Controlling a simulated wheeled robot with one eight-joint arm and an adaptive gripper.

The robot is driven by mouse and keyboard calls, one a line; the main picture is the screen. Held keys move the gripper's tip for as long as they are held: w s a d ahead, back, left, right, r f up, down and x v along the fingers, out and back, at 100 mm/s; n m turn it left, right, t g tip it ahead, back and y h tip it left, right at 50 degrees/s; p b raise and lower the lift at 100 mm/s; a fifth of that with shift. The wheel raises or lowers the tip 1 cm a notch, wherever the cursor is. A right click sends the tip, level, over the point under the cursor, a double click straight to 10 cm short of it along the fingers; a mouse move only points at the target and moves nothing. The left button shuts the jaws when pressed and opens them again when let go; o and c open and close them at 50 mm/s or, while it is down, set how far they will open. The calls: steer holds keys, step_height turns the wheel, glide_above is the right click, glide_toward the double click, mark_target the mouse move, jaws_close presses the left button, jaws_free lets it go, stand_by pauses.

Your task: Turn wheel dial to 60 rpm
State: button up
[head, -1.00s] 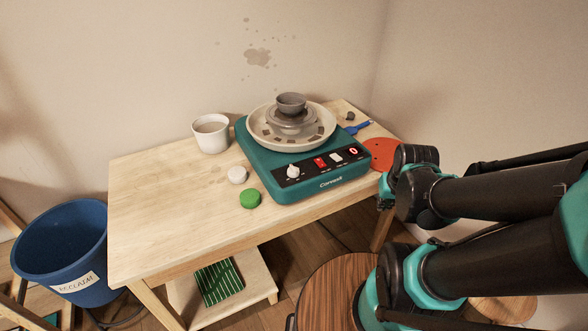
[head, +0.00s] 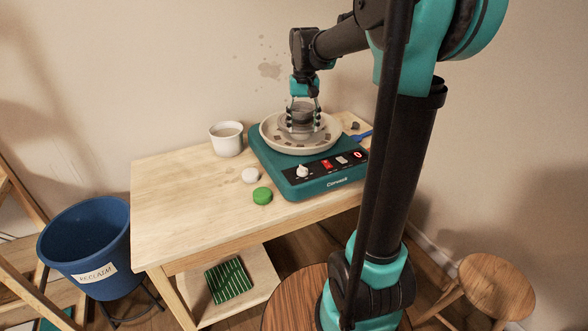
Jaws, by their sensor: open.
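The teal pottery wheel (head: 290,185) stands on the right part of the wooden table. Its white dial (head: 302,171) is at the left of the black front panel, beside a red switch (head: 326,164), a pale switch (head: 342,160) and a small red display (head: 358,156). The dial's markings and the display's digits are too small to read. My gripper (head: 303,122) points down over the wheel's splash pan (head: 270,140), behind the dial and apart from it. Its open fingers are around the small grey bowl (head: 302,108); I cannot tell whether they touch it.
A white cup (head: 226,140), a white round piece (head: 250,176) and a green round piece (head: 262,195) are left of the wheel. A blue tool (head: 362,136) lies to its right. The table's left part (head: 180,200) is clear. A blue bucket (head: 85,240) stands at left.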

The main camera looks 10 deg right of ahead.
mark_target(303, 167)
step_height(303, 167, down, 17)
steer(key=shift+r, duration=0.2)
stand_by(0.3)
steer(key=c, duration=1.2)
